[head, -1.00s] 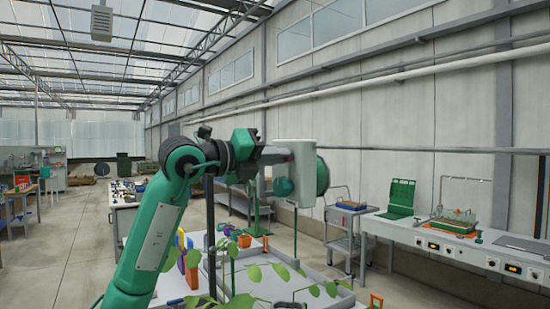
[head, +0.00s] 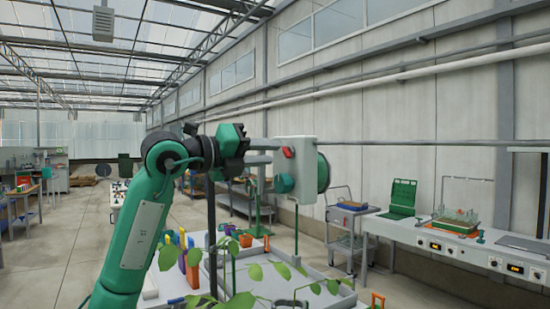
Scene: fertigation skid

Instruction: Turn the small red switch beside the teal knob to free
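A pale box (head: 308,150) stands in the middle of the head view with a green round part (head: 323,173) at its right. On its left-facing side are the small red switch (head: 288,152) and, just below it, the teal knob (head: 285,182). My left gripper (head: 272,151) comes in from the left at the switch's height. Its fingers look apart, with nothing held between them, and their tips are just left of the switch. The switch is mostly uncovered, but its exact setting is too small to read. My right gripper is not in view.
Below the box is a grey tray (head: 345,300) with leafy plants (head: 255,272) in front. Coloured items and an orange pot (head: 245,240) stand on the bench behind my arm. A cart (head: 350,235) and a long bench (head: 460,250) stand to the right.

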